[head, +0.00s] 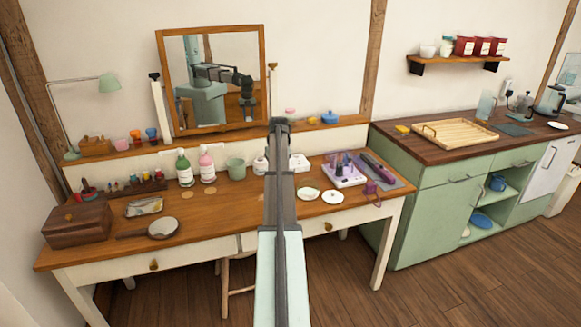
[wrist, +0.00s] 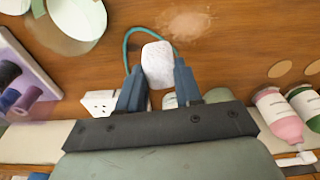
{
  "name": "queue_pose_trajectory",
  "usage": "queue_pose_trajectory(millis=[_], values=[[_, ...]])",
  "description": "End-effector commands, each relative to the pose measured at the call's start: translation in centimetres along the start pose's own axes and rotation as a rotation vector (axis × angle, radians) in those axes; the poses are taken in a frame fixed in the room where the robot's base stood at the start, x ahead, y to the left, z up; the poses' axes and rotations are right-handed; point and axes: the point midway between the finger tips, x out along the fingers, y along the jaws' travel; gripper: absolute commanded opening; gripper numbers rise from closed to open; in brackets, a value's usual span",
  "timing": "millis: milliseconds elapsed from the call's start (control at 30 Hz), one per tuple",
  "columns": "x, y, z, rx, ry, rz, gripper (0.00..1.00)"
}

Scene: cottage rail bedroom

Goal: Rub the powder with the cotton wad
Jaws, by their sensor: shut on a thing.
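My gripper (wrist: 158,85) shows in the wrist view with its two blue fingers on either side of a white, rounded cotton wad (wrist: 157,62), shut on it. A thin teal loop curves around the wad's far side; I cannot tell if it belongs to the wad. The powder (wrist: 187,23) is a pale, thin patch on the brown wooden table, above and slightly right of the wad in the wrist view. The wad looks apart from the patch; its height over the table is unclear. In the head view my arm hides the fingers, wad and powder.
White dishes (head: 333,197) and a purple-tool rack (head: 343,178) stand right of my arm. A white socket box (wrist: 100,102) is near the fingers. A pink bottle (head: 207,165), a green bottle (head: 184,168) and a green cup (head: 236,168) stand left. The table's front middle-left is clear.

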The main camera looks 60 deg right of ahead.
Motion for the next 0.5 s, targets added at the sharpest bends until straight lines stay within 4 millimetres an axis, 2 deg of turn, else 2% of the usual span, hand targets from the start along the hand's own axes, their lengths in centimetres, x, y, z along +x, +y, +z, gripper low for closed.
queue_pose_trajectory(millis=[267, 500], values=[[0.1, 0.6, -0.1, 0.094, 0.015, 0.014, 0.1], [1.7, 0.6, 0.1, 0.096, 0.013, 0.013, 0.1]])
